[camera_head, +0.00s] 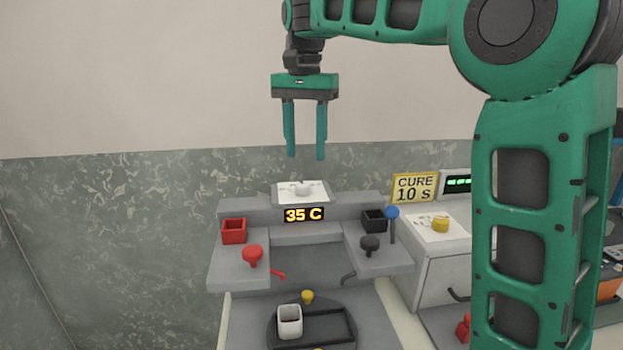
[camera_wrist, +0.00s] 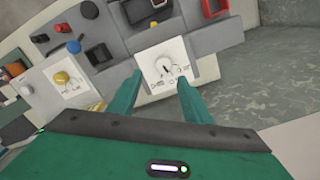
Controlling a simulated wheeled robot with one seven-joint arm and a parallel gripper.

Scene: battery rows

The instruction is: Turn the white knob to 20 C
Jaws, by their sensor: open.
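The white knob (camera_head: 302,189) sits on a white dial plate (camera_head: 318,192) on top of the grey station, above a display (camera_head: 304,214) that reads 35 C. My gripper (camera_head: 305,156) is open and empty, pointing down above the knob with a clear gap. In the wrist view the white knob (camera_wrist: 165,66) shows with a dark pointer mark and small markings around it. It lies between and beyond my two fingertips (camera_wrist: 160,78). The markings are too small to read.
A red bin (camera_head: 234,230) and red knob (camera_head: 252,254) stand left on the station; a black bin (camera_head: 374,220), black knob (camera_head: 370,244) and blue-topped post (camera_head: 392,214) stand right. A yellow knob (camera_head: 440,224) and CURE 10 S sign (camera_head: 415,188) are further right. A wall is behind.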

